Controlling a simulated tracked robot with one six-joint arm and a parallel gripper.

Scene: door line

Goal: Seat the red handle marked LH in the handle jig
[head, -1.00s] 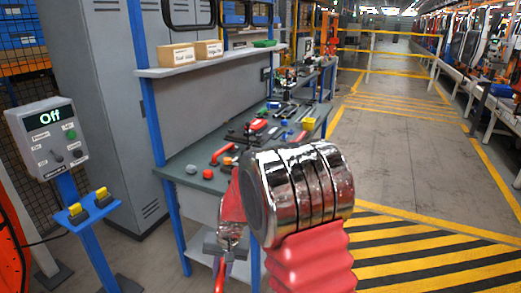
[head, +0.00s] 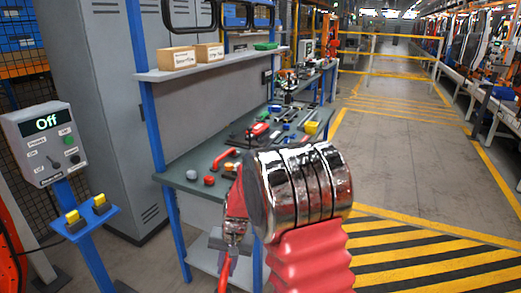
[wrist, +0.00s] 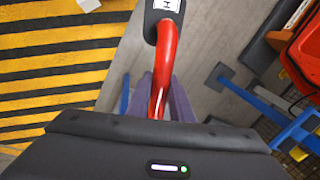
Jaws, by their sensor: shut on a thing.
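My gripper (wrist: 160,100) is shut on a red handle (wrist: 164,58). In the wrist view the handle runs up from between the fingers to a black end with a white label. An H shows on the label; the rest is cut off by the frame edge. In the head view the handle (head: 223,272) hangs low in the middle, partly hidden by my arm, in front of the workbench (head: 200,191) and apart from its top. I cannot make out the handle jig for certain among the dark fixtures on the bench.
Two cardboard boxes (head: 179,58) stand on the shelf above. A control box (head: 47,143) reading Off stands left. Striped floor (head: 420,265) is clear at right.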

